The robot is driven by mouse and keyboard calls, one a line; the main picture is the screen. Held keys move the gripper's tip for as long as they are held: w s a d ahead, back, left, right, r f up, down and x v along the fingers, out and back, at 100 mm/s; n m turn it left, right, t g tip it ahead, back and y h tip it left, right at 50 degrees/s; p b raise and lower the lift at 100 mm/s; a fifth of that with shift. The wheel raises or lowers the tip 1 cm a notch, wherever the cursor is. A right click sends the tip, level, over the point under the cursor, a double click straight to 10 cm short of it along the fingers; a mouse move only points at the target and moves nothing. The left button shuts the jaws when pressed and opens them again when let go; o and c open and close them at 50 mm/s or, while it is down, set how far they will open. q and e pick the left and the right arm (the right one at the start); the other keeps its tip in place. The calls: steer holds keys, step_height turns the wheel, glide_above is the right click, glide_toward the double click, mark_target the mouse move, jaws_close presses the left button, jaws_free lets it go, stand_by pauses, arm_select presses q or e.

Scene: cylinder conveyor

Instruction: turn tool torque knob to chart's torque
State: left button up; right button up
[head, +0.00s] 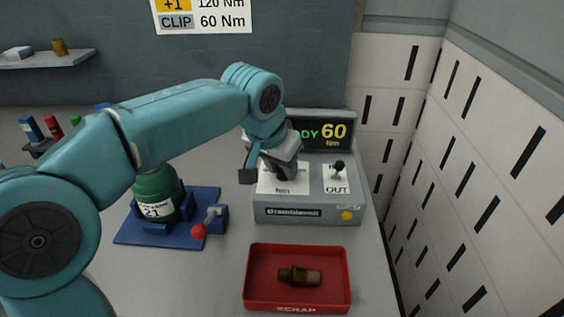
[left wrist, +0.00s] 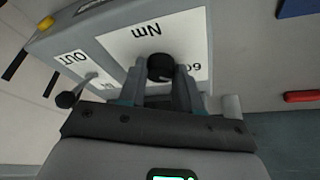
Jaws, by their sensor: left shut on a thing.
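My left gripper (head: 284,172) reaches down over the grey tool box (head: 305,212). It is shut on the dark torque knob (left wrist: 160,67), which stands on the box's white panel marked Nm. In the head view my gripper mostly hides the knob. The box's display (head: 334,131) shows a yellow 60 Nm, with its other word partly hidden by my arm. The wall chart (head: 205,22) reads CLIP 60 Nm, and a yellow row above it reads +1 and 120 Nm; its top is cut off. My right gripper is not in view.
A black-tipped IN/OUT lever (head: 339,166) stands right of the knob. A red scrap tray (head: 258,292) holds a brass part (head: 300,276). A green bottle (head: 158,193) sits in a blue fixture (head: 130,232) with a red-ended lever (head: 200,231). A white slotted wall closes the right side.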

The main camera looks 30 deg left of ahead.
arm_select(q)
steer(key=m+p, duration=0.1)
steer(key=m, duration=0.1)
steer(key=m+h+p, duration=0.1)
steer(key=m, duration=0.1)
steer(key=m+h+p, duration=0.1)
steer(key=m, duration=0.1)
steer(key=shift+w+a+r+g+p, duration=0.1)
steer(key=shift+a+r+g+p, duration=0.15)
steer(key=shift+g+p, duration=0.15)
steer(key=shift+w+a+f+m+g+h+p, duration=0.1)
steer(key=shift+m+g+h+p, duration=0.4)
steer(key=shift+m, duration=0.6)
steer(key=shift+f+m+g+h+p, duration=0.1)
steer(key=shift+m+h+p, duration=0.2)
steer(key=shift+m+p, duration=0.6)
steer(key=shift+m, duration=0.4)
steer(key=o, duration=1)
steer(key=shift+o, duration=0.2)
steer(key=p+v, duration=0.2)
steer(key=v, duration=1.4)
